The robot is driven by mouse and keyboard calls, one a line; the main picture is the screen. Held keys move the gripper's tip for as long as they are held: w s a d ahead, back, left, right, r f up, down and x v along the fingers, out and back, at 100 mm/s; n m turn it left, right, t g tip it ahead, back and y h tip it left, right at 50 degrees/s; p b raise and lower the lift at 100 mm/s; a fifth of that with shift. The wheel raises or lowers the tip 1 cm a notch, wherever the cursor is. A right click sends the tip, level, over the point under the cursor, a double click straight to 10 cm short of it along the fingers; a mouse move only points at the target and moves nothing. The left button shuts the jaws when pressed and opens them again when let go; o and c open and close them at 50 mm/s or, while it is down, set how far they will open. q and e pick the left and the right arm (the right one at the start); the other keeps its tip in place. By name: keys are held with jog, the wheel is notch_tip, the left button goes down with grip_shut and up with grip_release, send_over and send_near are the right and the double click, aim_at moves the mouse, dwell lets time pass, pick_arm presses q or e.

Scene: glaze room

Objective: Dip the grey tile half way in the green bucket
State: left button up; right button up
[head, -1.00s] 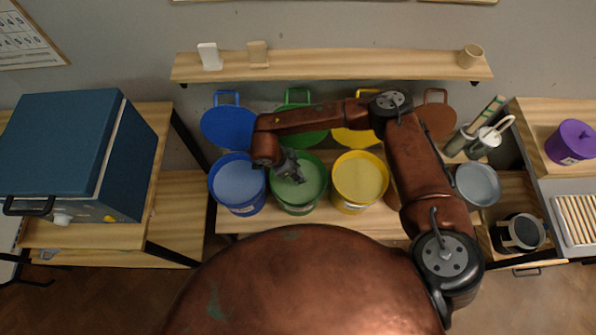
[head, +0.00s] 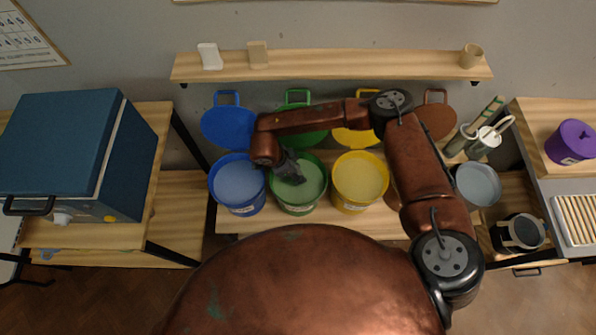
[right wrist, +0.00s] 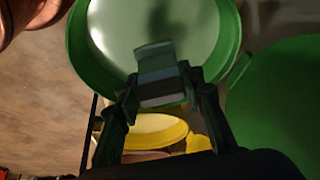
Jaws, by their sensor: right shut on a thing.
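The green bucket (head: 322,189) stands on the low wooden bench between the blue and yellow buckets, full of pale green glaze. It also shows in the right wrist view (right wrist: 226,50). My right gripper (head: 294,174) reaches over the bucket's mouth from its left side. In the right wrist view my right gripper (right wrist: 163,97) is shut on the grey tile (right wrist: 162,88). The tile's outer part looks greener than the grey part between the fingers. I cannot tell whether its end touches the glaze. My left gripper is out of view.
The blue bucket (head: 238,208) and yellow bucket (head: 360,206) stand close on either side. Behind them hang lids, including a blue one (head: 228,127) and a green one (head: 316,138). A wooden shelf (head: 360,66) runs above. A blue kiln (head: 60,140) stands left.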

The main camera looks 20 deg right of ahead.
jog(key=shift+r, duration=0.1)
jog(key=shift+r+p, duration=1.6)
jog(key=shift+r, duration=1.1)
